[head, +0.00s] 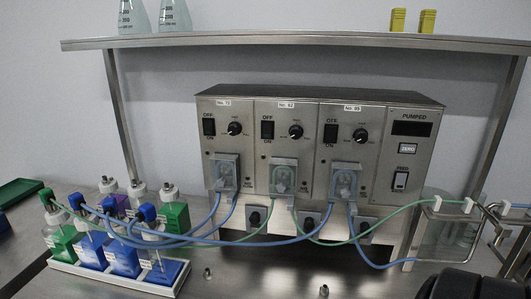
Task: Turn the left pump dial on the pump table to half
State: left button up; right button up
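The pump unit (318,100) is a steel box with three pump sections side by side on the pump table (260,270). The left pump dial (235,128) is a round black knob on the leftmost section, right of a black OFF/ON switch (209,127). Its pointer is too small to read. The middle dial (296,131) and the right dial (361,135) look alike. Neither gripper's fingertips show. A dark shape at the bottom right edge may be part of my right arm. Nothing touches the left dial.
Blue and green tubes run from several bottles in a white tray (112,280) at the left, past the pump heads, to a glass beaker (446,240) at the right. A shelf (300,43) spans above the unit. Small metal pieces lie on the table in front.

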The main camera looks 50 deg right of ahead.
aim_at(235, 128)
jog(key=z, duration=1.25)
